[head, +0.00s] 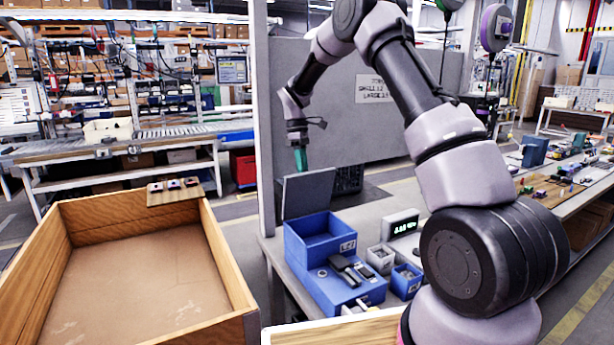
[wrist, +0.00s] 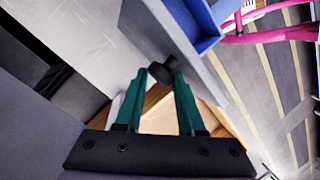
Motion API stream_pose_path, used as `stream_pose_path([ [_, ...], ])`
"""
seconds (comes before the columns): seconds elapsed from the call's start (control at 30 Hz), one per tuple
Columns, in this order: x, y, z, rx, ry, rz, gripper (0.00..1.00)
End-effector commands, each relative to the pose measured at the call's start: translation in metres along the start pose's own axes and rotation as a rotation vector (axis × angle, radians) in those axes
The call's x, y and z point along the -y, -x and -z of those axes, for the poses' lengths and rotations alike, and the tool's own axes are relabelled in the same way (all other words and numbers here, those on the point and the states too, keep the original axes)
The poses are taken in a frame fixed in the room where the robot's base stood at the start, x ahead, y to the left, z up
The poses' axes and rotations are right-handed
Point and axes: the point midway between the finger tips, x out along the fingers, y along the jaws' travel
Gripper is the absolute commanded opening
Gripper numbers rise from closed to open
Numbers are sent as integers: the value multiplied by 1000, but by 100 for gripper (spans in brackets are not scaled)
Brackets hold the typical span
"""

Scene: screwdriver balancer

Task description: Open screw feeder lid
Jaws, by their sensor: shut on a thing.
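The blue screw feeder (head: 318,240) stands on the grey bench, and a blue part of it shows at the top of the wrist view (wrist: 203,22). Its grey lid (head: 308,192) is raised, standing steeply at the feeder's back left. My gripper (head: 300,160) points down with teal fingers at the lid's upper edge. In the wrist view my gripper (wrist: 160,72) is shut on a dark knob (wrist: 166,75) beside the grey lid panel (wrist: 150,28). The knob is hidden in the head view.
A grey partition (head: 350,110) rises behind. A large wooden box (head: 130,270) is at the left, with open floor beyond.

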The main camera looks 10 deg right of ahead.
Motion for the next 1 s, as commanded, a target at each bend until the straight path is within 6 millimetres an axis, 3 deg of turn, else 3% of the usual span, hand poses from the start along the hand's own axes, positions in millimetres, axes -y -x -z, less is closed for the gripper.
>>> stream_pose_path([
  [0.03,-10,-7,-3,12,-8,1,0],
  [0.3,-23,-7,9,15,-10,2,0],
  [0.97,-28,-9,14,18,-11,7,0],
  [1.0,-28,-9,14,18,-12,8,44],
])
